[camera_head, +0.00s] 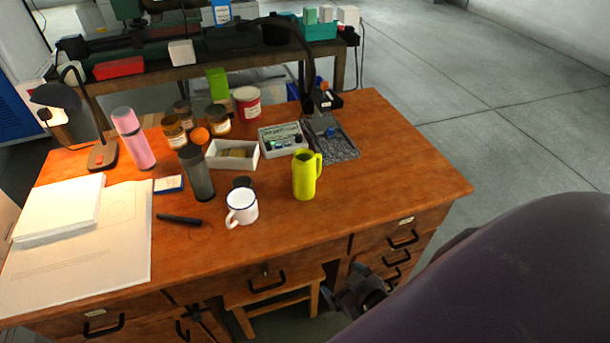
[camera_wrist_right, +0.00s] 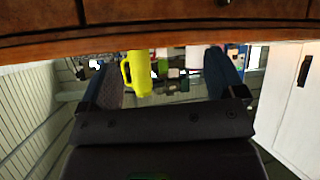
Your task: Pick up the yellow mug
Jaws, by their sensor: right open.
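The yellow mug (camera_head: 305,177) is tall and stands upright on the wooden desk (camera_head: 380,150), with its handle on the right. My right gripper (camera_head: 357,292) is low in front of the desk's front edge, nearer to me than the mug and apart from it. It is open and empty. In the right wrist view the picture is upside down; the yellow mug (camera_wrist_right: 139,74) shows in the distance between the two spread fingers of the gripper (camera_wrist_right: 162,68). My left gripper is in neither view.
A white mug (camera_head: 242,208) stands left of the yellow mug, with a dark cup behind it. A grey bottle (camera_head: 197,175), a white tray (camera_head: 234,165) and a stone-coloured tray (camera_head: 335,148) are near. The desk's right side is clear. A stool (camera_head: 265,303) sits beneath.

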